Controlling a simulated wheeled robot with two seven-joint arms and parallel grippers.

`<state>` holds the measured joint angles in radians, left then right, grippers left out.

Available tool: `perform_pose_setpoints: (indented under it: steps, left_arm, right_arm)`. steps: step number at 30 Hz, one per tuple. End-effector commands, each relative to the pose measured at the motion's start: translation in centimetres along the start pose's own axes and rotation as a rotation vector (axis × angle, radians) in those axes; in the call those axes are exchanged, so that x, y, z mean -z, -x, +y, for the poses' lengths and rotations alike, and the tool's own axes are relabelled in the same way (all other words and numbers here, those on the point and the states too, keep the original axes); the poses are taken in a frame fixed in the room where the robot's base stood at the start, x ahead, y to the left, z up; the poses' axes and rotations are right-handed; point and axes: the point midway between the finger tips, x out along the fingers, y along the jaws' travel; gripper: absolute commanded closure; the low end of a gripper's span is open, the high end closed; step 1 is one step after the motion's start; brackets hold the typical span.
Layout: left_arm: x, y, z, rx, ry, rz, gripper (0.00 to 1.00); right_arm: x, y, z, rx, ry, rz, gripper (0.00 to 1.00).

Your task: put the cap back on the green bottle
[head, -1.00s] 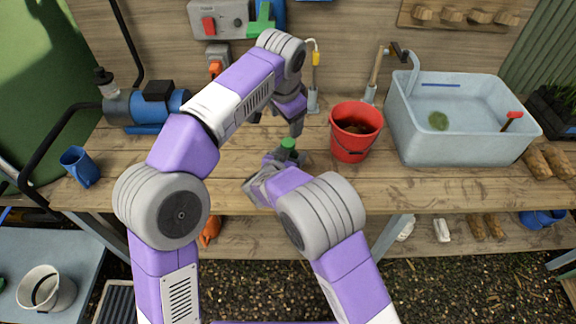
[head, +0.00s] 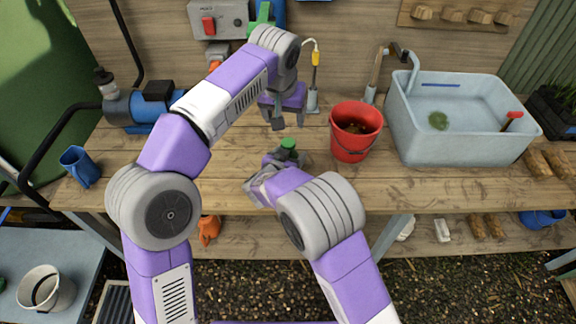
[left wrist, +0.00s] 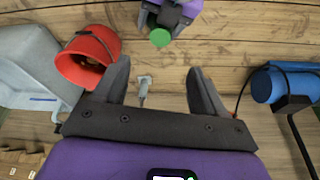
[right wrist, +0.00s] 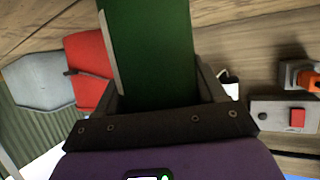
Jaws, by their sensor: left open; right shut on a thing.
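The green bottle (right wrist: 150,50) fills the space between the fingers of my right gripper (right wrist: 157,98), which is shut on it. In the head view, my right gripper (head: 287,159) holds it near the front of the bench. A round bright green top (head: 288,143), which looks like the cap, shows at the bottle's upper end. It also shows in the left wrist view (left wrist: 160,38); how firmly it sits cannot be told. My left gripper (head: 290,124) is open and empty, apart from the bottle and farther back. Its spread fingers (left wrist: 158,72) show nothing between them.
A red bucket (head: 354,141) stands just right of the bottle. A pale sink basin (head: 455,148) is farther right. A blue pump (head: 150,106) and a blue mug (head: 80,166) are at the left. The bench between mug and grippers is clear.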

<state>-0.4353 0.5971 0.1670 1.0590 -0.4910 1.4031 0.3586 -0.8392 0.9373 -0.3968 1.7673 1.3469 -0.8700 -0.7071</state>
Motion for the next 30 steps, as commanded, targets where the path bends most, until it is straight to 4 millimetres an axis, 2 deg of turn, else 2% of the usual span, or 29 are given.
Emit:
perform_pose_setpoints:
  steps: [5, 12, 18, 24, 30]
  left_arm:
    - [-0.1, -2.2, 0.0, 0.002, -0.002, -0.005, 0.29]
    - [-0.1, -6.9, 0.0, 0.001, -0.002, -0.006, 0.29]
    - [-0.1, -10.0, 0.0, 0.000, -0.001, -0.003, 0.29]
    - [0.0, -11.6, 0.0, 0.000, -0.001, -0.001, 0.29]
    - [0.0, -11.8, 0.0, 0.000, -0.002, 0.000, 0.29]
  right_arm:
    - [0.1, 0.0, 0.0, 0.000, -0.001, 0.001, 1.00]
    - [0.1, 0.0, 0.0, 0.000, -0.001, 0.001, 1.00]
    - [0.1, 0.0, 0.0, 0.000, -0.001, 0.001, 1.00]
    - [0.1, 0.0, 0.0, 0.000, -0.001, 0.001, 1.00]
    - [0.1, 0.0, 0.0, 0.000, -0.001, 0.001, 1.00]
